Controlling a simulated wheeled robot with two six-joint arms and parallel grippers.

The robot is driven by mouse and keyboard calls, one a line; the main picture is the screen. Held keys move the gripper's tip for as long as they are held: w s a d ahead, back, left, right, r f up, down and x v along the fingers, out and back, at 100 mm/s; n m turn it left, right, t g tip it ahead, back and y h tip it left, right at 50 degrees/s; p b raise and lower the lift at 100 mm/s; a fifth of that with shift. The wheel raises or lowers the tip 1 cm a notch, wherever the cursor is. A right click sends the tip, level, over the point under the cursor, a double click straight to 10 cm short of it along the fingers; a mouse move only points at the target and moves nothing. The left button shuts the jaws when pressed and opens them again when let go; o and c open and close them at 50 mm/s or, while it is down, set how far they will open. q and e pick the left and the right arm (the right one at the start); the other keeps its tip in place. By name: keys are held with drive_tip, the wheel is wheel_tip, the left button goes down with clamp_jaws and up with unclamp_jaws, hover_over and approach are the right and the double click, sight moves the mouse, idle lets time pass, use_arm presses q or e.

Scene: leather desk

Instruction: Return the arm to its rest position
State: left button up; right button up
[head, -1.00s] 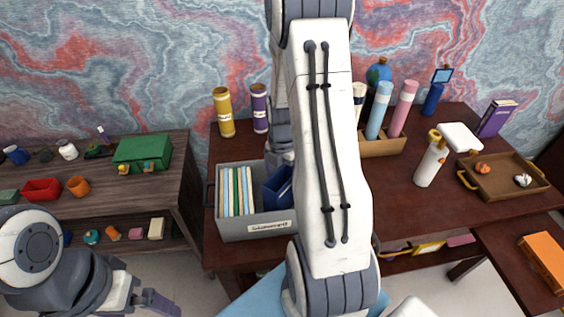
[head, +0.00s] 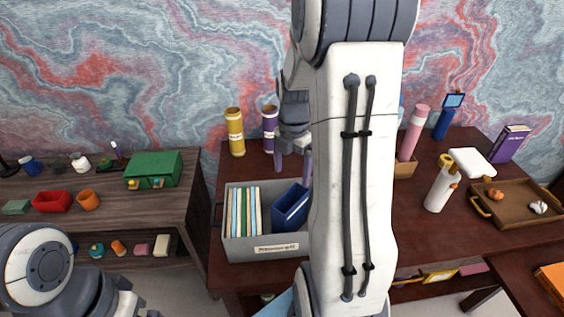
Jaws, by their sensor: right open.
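My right arm (head: 352,190) rises through the middle of the head view and hides part of the desk behind it. My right gripper (head: 292,163) is open, with empty space between its fingers. It is above and behind the grey file box (head: 262,247), apart from it. The box stands on the dark red desk and holds several thin upright files (head: 244,211) and a blue binder (head: 291,207) leaning at its right side. My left gripper (head: 145,312) is mostly cut off at the bottom left, so its jaws cannot be judged.
A yellow tube (head: 235,131) and a purple tube (head: 270,128) stand close to my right gripper. A pink bottle (head: 413,132), a white bottle (head: 441,188) and a brown tray (head: 513,211) are to the right. A green box (head: 153,169) sits on the left shelf unit.

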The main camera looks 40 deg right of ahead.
sight(291, 194)
wheel_tip(291, 194, down, 12)
drive_tip(key=shift+r+p, duration=0.2)
drive_tip(key=shift+p, duration=0.1)
drive_tip(key=shift+r, duration=1.35)
